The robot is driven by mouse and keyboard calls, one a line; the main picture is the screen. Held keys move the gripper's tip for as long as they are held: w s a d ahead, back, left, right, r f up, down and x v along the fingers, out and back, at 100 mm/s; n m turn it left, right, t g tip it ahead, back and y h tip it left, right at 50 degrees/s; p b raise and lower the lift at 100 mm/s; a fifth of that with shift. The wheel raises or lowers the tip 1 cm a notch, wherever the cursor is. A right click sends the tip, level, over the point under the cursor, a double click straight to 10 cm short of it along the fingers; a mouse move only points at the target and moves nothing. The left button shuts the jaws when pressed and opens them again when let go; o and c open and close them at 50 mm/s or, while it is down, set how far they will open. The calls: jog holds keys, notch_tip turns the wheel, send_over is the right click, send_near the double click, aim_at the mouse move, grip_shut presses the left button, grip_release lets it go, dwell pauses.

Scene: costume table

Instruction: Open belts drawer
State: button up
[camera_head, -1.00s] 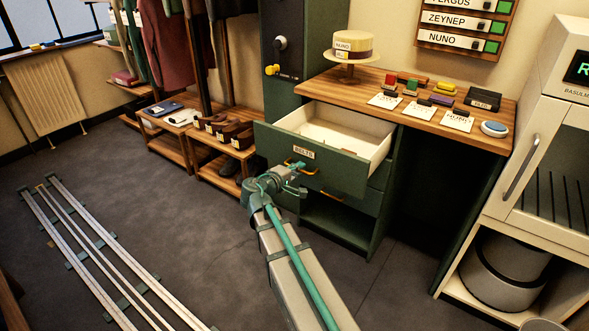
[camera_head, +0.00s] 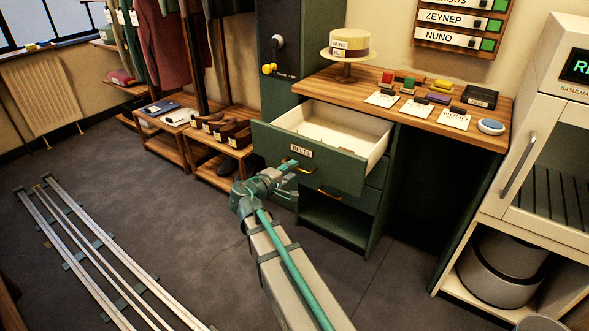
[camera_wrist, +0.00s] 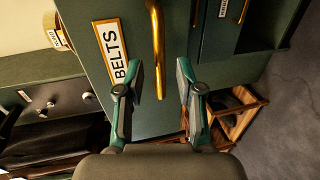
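The belts drawer (camera_head: 336,166) is a green front with a "BELTS" label, pulled well out of the green cabinet; its pale inside looks empty where visible. In the wrist view its label (camera_wrist: 110,48) and brass bar handle (camera_wrist: 157,45) are close up. My gripper (camera_head: 291,166) is in front of the drawer's handle. In the wrist view my gripper (camera_wrist: 160,76) has its two fingers spread apart, with the lower end of the handle showing in the gap between them. Neither finger appears to press on the handle. The handle is partly hidden by my gripper in the head view.
A lower drawer with a brass handle (camera_head: 329,193) sits below, over an open shelf. The wooden top (camera_head: 330,84) holds a hat on a stand, cards and coloured blocks. A shoe bench (camera_head: 216,160) is to the left.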

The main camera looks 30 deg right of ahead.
jog(key=v, duration=0.9)
jog(key=shift+d, duration=0.1)
jog(key=s+a+f+m+g+y, duration=0.1)
jog(key=s+a+f+g+y, duration=0.15)
jog(key=s+f, duration=0.55)
jog(key=s+a+f+m+g+y, duration=0.1)
jog(key=s+f+g+y, duration=0.2)
jog(key=f, duration=1)
jog(key=s+a+f+m+g+y, duration=0.1)
jog(key=s+a+f+g+y, duration=0.15)
jog(key=s+f, duration=0.55)
jog(key=s+a+f+m+g+y, duration=0.1)
jog(key=s+a+f+g+y, duration=0.15)
jog(key=s+f, duration=0.55)
jog(key=s+a+f+m+g+y, duration=0.1)
jog(key=s+f+g, duration=0.3)
jog(key=s, duration=0.8)
jog(key=s+a+f+m+g+y, duration=0.1)
jog(key=s+f+g+y, duration=0.15)
jog(key=s+f, duration=0.55)
notch_tip(320, 180, up, 17)
jog(key=w+t+p, duration=0.2)
jog(key=p, duration=1.7)
jog(key=shift+w+r+t+p, duration=0.2)
jog(key=shift+w+t+p, duration=0.1)
jog(key=shift+w, duration=0.05)
